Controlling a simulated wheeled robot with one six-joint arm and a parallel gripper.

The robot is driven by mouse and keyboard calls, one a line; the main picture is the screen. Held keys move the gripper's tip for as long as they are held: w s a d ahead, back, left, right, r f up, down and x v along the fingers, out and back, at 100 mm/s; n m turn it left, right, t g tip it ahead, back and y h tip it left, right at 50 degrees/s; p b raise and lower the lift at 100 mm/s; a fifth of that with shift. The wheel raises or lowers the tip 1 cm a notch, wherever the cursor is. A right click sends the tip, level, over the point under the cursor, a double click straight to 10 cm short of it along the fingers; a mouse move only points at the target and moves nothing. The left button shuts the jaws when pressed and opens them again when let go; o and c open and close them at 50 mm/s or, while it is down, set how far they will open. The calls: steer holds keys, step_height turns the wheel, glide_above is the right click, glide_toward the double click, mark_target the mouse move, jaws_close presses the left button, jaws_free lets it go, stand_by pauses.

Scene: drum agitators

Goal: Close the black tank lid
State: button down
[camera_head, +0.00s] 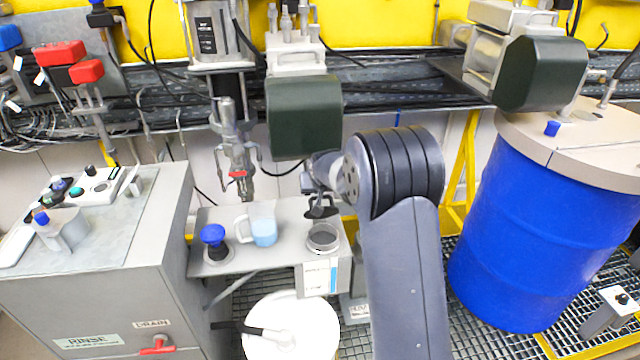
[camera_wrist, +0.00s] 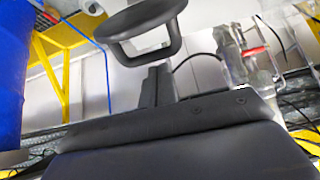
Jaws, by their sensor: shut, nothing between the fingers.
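The black tank lid (camera_head: 321,208) appears as a small dark piece standing up behind a round metal opening (camera_head: 323,238) on the grey shelf. In the wrist view a black loop (camera_wrist: 146,32), apparently part of this lid, fills the top centre. My gripper (camera_head: 308,186) is just above and behind the lid in the head view. In the wrist view my gripper (camera_wrist: 159,72) is shut, its fingers pointing at the loop with nothing between them. I cannot tell whether the fingers touch the lid.
On the shelf (camera_head: 285,215) stand a jug with blue liquid (camera_head: 262,226) and a blue-topped knob (camera_head: 213,240). A metal agitator (camera_head: 232,140) hangs above the jug. A blue drum (camera_head: 535,225) stands right; a grey cabinet (camera_head: 110,250) stands left. A white bucket (camera_head: 292,325) sits below.

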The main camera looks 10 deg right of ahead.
steer(key=shift+w+f, duration=0.15)
steer(key=shift+f, duration=0.1)
steer(key=shift+f+b, duration=0.15)
steer(key=shift+b, duration=0.65)
